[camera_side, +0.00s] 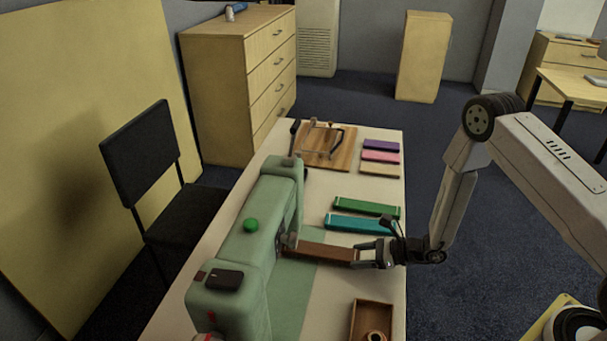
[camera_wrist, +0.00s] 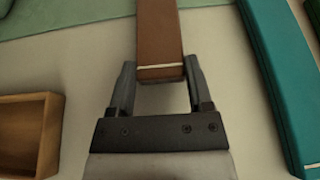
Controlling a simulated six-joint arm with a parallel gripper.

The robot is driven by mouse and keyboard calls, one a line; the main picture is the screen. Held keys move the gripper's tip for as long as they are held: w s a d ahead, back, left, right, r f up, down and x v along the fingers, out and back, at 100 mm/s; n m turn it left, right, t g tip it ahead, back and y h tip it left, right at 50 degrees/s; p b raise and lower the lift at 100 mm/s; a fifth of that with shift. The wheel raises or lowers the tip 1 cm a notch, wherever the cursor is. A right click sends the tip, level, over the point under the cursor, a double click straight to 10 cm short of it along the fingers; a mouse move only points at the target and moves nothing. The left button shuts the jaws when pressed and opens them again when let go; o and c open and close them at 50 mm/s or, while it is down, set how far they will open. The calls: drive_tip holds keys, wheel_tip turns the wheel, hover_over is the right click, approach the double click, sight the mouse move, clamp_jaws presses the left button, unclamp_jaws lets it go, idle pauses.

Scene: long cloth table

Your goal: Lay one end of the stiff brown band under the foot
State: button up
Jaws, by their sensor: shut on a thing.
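The stiff brown band (camera_side: 325,252) lies flat and points from my gripper toward the green sewing machine (camera_side: 244,243). Its far end reaches the needle and foot area (camera_side: 289,242) of the machine; whether it is under the foot or just in front of it I cannot tell. My gripper (camera_side: 362,256) is shut on the near end of the brown band. In the wrist view the band (camera_wrist: 160,38) runs straight up between the two fingers (camera_wrist: 157,85), with a pale line across its near end. The foot is not in the wrist view.
Teal (camera_side: 357,224) and green (camera_side: 366,206) bands lie just beyond the brown one. An open wooden box (camera_side: 359,318) stands nearer the camera. Purple (camera_side: 381,145), pink (camera_side: 380,156) and tan pieces and a wooden board (camera_side: 340,158) are farther back.

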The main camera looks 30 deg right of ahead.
drive_tip(key=shift+w+a, duration=0.75)
drive_tip(key=o, duration=1.3)
drive_tip(key=shift+c, duration=0.2)
drive_tip(key=shift+v, duration=3.9)
